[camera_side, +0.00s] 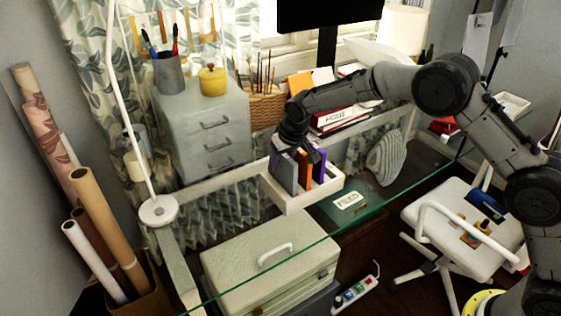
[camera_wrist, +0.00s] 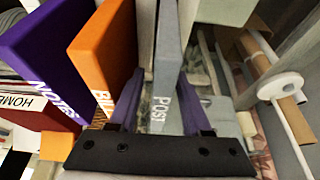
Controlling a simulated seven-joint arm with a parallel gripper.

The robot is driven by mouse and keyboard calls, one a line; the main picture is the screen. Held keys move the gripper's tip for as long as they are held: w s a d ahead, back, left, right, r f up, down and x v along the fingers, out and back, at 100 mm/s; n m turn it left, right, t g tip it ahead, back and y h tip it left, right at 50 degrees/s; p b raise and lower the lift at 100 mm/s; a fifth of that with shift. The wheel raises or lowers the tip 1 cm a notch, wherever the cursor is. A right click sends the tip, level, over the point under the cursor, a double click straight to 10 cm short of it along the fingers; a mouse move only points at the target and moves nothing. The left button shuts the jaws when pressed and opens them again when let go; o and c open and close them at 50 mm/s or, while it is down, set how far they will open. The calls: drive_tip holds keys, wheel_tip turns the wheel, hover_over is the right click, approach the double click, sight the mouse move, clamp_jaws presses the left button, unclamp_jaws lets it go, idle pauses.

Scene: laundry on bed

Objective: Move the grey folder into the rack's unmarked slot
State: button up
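The grey folder (camera_wrist: 168,55), lettered POST, stands upright at the left end of the white rack (camera_side: 291,204); it also shows in the side view (camera_side: 284,174). My gripper (camera_wrist: 159,78) is above the rack, pointing down, with one finger on each side of the grey folder. The fingers look apart, with a pale gap between the left finger and the folder. An orange folder (camera_wrist: 103,52) and a purple folder lettered NOTES (camera_wrist: 50,52) stand beside it. Slot markings are hidden, so I cannot tell which slot is unmarked.
The rack stands on a glass desk (camera_side: 236,263). A grey drawer unit (camera_side: 204,125) and a wicker basket (camera_side: 265,107) stand behind it. A white lamp (camera_side: 158,210) is at left. A striped grey object (camera_side: 387,160) lies to the right.

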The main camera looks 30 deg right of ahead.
drive_tip(key=shift+r, duration=0.3)
drive_tip(key=v, duration=1.1)
drive_tip(key=shift+s+r, duration=0.2)
drive_tip(key=shift+r, duration=0.15)
drive_tip(key=s+d+r, duration=0.4)
drive_tip(key=s+r, duration=0.1)
drive_tip(key=s, duration=0.4)
drive_tip(key=s+d+r, duration=0.4)
drive_tip(key=s+r, duration=0.1)
drive_tip(key=s, duration=0.4)
drive_tip(key=s+d+f, duration=0.2)
drive_tip(key=s, duration=0.8)
drive_tip(key=s+d+f+t, duration=0.1)
drive_tip(key=s+f, duration=0.1)
drive_tip(key=s, duration=0.9)
drive_tip(key=shift+d+f, duration=0.2)
drive_tip(key=shift+d, duration=0.15)
